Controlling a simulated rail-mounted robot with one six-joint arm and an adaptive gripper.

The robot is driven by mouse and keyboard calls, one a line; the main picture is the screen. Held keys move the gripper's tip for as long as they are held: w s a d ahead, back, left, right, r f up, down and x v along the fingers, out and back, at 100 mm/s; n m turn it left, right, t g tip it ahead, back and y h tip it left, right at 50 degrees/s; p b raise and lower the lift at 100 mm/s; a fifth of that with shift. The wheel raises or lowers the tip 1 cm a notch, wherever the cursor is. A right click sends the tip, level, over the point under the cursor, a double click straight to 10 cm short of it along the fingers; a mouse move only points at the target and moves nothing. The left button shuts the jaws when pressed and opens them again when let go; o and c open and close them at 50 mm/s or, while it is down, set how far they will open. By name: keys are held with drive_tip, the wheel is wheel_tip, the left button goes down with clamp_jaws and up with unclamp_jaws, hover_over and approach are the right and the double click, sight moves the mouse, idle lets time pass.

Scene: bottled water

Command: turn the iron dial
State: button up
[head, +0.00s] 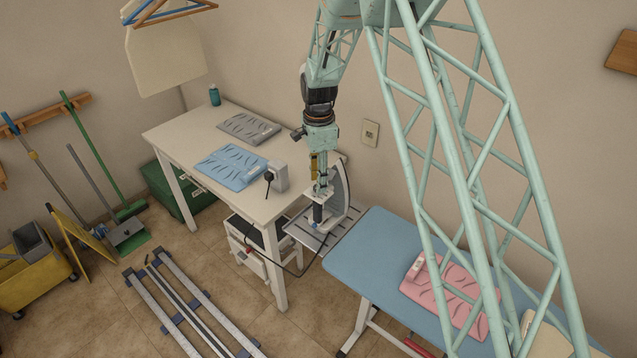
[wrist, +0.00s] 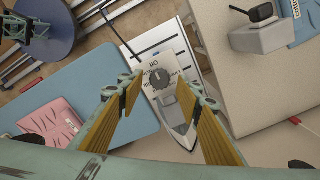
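The iron (head: 341,192) stands on a grey slatted rest between the white table and the blue ironing board. In the wrist view its grey body (wrist: 177,132) points toward the bottom of the picture. My gripper (wrist: 158,84) is open, with one yellow-padded finger on each side of the dial in that view. Gaps show between the fingers and the dial. In the head view my gripper (head: 318,178) points down above the iron, and the dial cannot be made out there.
The white table (head: 200,122) holds a blue folded garment (head: 230,168), a grey one (head: 248,127) and a small box (head: 278,177) with a black knob. The ironing board (head: 365,246) bears a pink garment (head: 440,292). A cord hangs beside the iron.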

drive_tip(key=shift+f, duration=0.8)
drive_tip(key=shift+c, duration=0.7)
drive_tip(key=c, duration=0.7)
